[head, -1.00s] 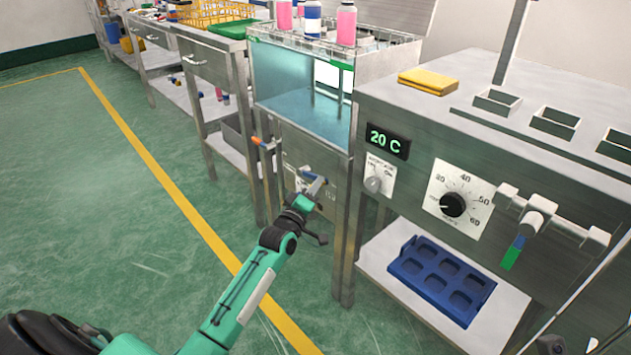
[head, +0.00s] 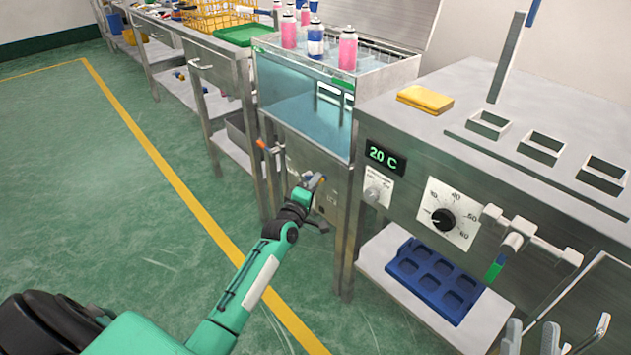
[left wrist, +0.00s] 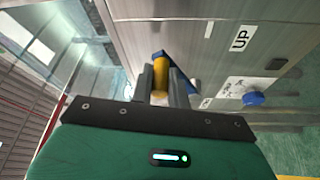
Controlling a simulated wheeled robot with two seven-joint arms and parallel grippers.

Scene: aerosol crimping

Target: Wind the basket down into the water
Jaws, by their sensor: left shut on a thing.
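The water tank (head: 303,112) stands left of the grey bench, with clear pale-blue water behind its glass front. Pink and blue-and-white cans (head: 347,50) stand upright at its top; the basket under them is hard to make out. My left gripper (head: 310,189) is at the steel panel below the glass. In the left wrist view, its fingers (left wrist: 160,84) are shut on the yellow crank grip (left wrist: 161,66), beside a blue crank arm (left wrist: 180,68). The panel bears an "UP" label (left wrist: 240,38). The fingers partly hide the grip.
A blue knob (left wrist: 253,98) sits on the panel near the crank. An orange-tipped lever (head: 261,144) juts out left of it. The grey bench with a "20 C" display (head: 383,155) and dial (head: 443,219) stands right. Green floor (head: 120,200) is open at left.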

